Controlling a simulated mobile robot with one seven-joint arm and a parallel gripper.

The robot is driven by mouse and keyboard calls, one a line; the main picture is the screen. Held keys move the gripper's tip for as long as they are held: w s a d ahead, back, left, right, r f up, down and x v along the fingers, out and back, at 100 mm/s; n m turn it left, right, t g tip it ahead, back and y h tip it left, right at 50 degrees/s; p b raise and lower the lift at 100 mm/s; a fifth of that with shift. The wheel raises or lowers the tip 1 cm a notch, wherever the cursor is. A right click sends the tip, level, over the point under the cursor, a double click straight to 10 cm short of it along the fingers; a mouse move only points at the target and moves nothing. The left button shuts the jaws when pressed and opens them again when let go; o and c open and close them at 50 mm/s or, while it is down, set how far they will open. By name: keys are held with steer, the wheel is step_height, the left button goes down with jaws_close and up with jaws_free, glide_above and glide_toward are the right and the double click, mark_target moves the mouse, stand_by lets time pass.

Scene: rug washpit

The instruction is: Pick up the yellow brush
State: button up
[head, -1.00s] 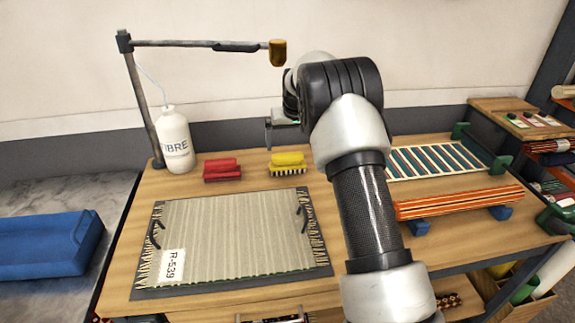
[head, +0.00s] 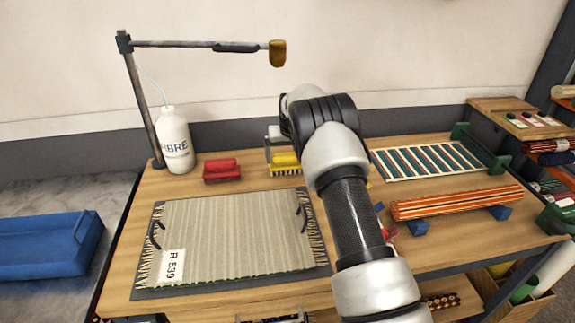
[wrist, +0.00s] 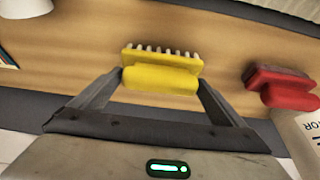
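The yellow brush (head: 285,161) lies on the wooden workbench behind the mat, bristles toward the front, partly hidden by my gripper and arm in the head view. In the wrist view the yellow brush (wrist: 161,72) shows whole, between and just beyond the fingertips. My gripper (wrist: 160,82) is open, with one finger toward each end of the brush. I cannot tell whether the fingers touch it. In the head view my gripper (head: 272,152) is mostly hidden behind the arm.
A red brush (head: 222,170) sits to the left, near a white bottle (head: 175,142). A striped mat (head: 235,235) on a dark board lies in front. A lamp-like arm (head: 200,44) reaches overhead.

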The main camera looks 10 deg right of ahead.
steer(key=c, duration=0.9)
steer(key=shift+o, duration=0.2)
steer(key=shift+r, duration=0.15)
steer(key=shift+r, duration=0.25)
step_height(320, 180, up, 3)
steer(key=shift+r, duration=0.1)
steer(key=d, duration=1.8)
steer(key=shift+f, duration=0.25)
